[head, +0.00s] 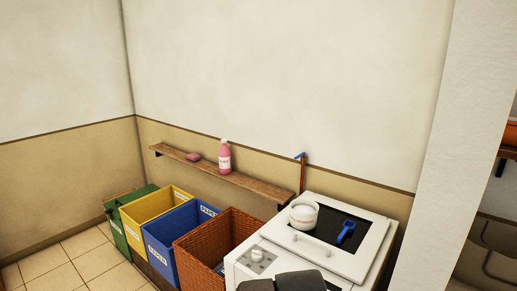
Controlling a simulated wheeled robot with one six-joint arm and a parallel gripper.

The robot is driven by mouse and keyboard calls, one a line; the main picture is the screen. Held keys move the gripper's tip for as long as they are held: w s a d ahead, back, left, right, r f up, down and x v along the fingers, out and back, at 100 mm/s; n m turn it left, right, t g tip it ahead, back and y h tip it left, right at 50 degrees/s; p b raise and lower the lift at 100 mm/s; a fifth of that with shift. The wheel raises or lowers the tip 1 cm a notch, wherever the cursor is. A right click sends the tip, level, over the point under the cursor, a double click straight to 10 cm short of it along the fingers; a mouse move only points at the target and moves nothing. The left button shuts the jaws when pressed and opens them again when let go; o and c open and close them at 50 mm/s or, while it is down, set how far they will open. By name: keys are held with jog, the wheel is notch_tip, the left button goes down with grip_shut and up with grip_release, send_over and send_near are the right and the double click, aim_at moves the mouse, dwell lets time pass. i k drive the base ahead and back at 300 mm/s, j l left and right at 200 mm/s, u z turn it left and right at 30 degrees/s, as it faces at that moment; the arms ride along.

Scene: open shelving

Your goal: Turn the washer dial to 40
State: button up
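The white washer (344,263) stands at the lower right, seen from above. Its small round dial (257,255) sits on a grey panel at the front left of its top. The dial's marks and pointer are too small to read, so I cannot tell its setting. Dark grey parts of my own arm cover the bottom edge, in front of the washer and just below the dial panel. My gripper's fingers cannot be made out.
A white tub (304,214) and a blue scoop (346,231) rest on the washer's dark lid. A wicker basket (207,240), blue bin (161,237), yellow bin (134,218) and green bin (116,231) stand left. A wall shelf (251,184) holds a pink bottle (224,159).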

aim_at(256, 256)
jog(key=k, duration=0.1)
jog(key=i+j, duration=0.15)
jog(key=i+j+z, duration=0.15)
jog(key=i+j, duration=0.5)
jog(key=j, duration=0.1)
